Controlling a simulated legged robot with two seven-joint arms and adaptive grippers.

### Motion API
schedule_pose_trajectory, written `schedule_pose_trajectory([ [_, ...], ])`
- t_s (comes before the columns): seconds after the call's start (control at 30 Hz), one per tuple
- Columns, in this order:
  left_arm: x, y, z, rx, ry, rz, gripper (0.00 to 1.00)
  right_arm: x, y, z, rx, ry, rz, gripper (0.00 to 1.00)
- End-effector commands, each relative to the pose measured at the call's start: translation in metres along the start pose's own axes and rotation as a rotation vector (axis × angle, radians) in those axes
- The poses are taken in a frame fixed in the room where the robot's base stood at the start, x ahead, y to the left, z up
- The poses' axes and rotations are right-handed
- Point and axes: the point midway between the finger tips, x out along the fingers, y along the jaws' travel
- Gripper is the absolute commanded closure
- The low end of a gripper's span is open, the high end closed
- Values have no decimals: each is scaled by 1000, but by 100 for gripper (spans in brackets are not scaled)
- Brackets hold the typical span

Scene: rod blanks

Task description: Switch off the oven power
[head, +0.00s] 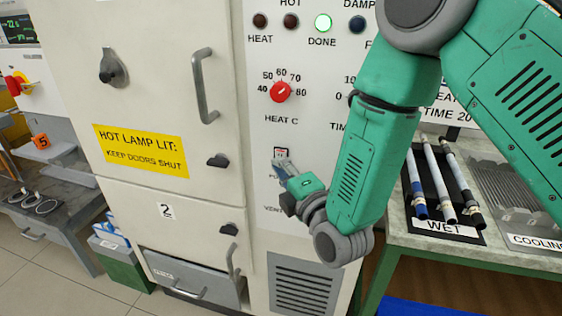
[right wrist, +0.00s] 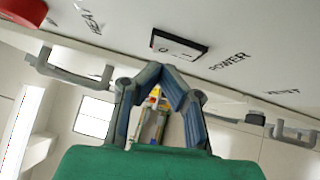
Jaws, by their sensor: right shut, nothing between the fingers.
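The oven power switch (head: 281,153) is a small rocker in a dark frame on the white control panel, below the red heat knob. In the right wrist view the switch (right wrist: 179,45) has a white face with small marks, and the word POWER is printed beside it. Which side is pressed in, I cannot tell. My right gripper (head: 280,168) is shut and empty, with its fingertips just below the switch in the head view. The fingertips (right wrist: 161,68) show close to the switch in the right wrist view; I cannot tell whether they touch. My left gripper is out of view.
The red heat knob (head: 281,91) is above the switch. Oven door handles (head: 205,86) stick out at the left. A bench with a black WET tray (head: 466,234) holding several rods stands at the right.

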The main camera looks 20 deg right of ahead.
Motion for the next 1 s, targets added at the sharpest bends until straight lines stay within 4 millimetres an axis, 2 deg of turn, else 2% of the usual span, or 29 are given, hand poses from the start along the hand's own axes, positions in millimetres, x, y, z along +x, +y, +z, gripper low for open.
schedule_pose_trajectory([
  [0.13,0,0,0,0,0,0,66,7,0,8,0,0,0,100],
  [0.5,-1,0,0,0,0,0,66,8,0,8,0,1,-2,100],
  [0.67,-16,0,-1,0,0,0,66,13,6,13,40,3,-45,100],
  [1.0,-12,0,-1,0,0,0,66,14,0,14,47,1,-51,100],
])
